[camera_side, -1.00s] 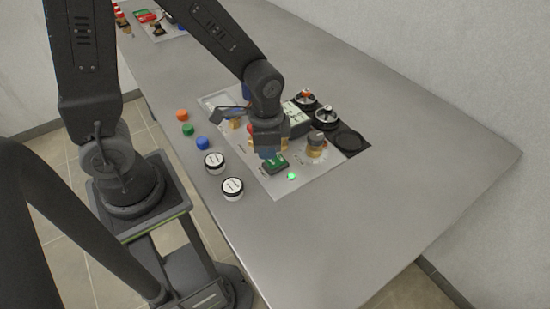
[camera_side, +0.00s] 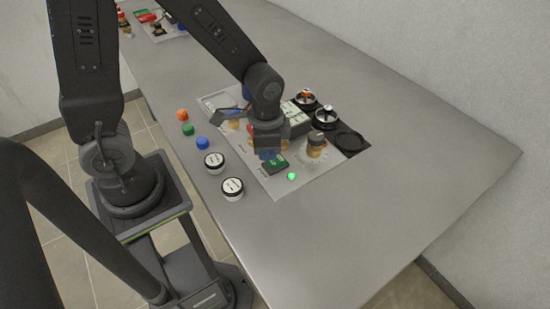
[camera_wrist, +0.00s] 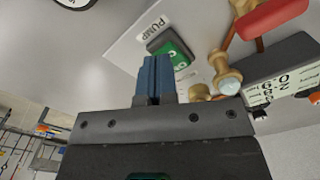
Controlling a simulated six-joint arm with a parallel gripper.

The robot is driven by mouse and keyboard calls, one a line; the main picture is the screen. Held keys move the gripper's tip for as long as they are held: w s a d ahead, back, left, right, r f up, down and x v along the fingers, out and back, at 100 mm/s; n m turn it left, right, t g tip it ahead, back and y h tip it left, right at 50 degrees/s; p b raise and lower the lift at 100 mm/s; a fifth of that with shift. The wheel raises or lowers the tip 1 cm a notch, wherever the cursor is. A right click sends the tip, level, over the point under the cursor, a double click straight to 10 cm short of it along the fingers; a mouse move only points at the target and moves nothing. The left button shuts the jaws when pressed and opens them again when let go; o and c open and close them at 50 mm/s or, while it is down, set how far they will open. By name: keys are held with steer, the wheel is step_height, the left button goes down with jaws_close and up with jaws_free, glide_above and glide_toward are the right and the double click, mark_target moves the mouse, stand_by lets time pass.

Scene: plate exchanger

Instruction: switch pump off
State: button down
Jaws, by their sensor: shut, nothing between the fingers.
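The pump switch (camera_side: 276,164) is a green rocker in a dark housing on the panel, and its lower right part shows beyond my gripper. In the wrist view the switch (camera_wrist: 170,45) lies just beyond the fingertips, beside a white PUMP label (camera_wrist: 153,27). A green lamp (camera_side: 291,176) glows beside the switch. My gripper (camera_side: 267,155) is shut and empty, pointing down over the switch. Its blue fingers (camera_wrist: 156,67) are together and overlap the rocker's lower edge in the wrist view. I cannot tell whether they touch it.
A brass valve with a red handle (camera_wrist: 270,18) and a grey display box (camera_wrist: 280,75) are close by. A brass part with a dark knob (camera_side: 316,145) stands to the right. Several coloured caps and two white-topped round pieces (camera_side: 232,187) lie left of the panel. The table's right side is clear.

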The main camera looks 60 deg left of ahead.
steer(key=shift+f, duration=1.1)
stand_by(0.5)
steer(key=shift+r, duration=3.55)
step_height(320, 180, up, 8)
steer(key=n+t, duration=0.3)
glide_above(267, 166)
steer(key=s+a, duration=0.1)
steer(key=s, duration=0.2)
steer(key=s+a+r+n+t, duration=0.1)
steer(key=s+r+n+t, duration=0.1)
steer(key=s+r, duration=0.3)
steer(key=shift+r+n+t, duration=0.3)
steer(key=shift+r+n, duration=0.15)
steer(key=shift+n, duration=0.05)
steer(key=c, duration=1.8)
jaws_free()
steer(key=shift+a, duration=0.1)
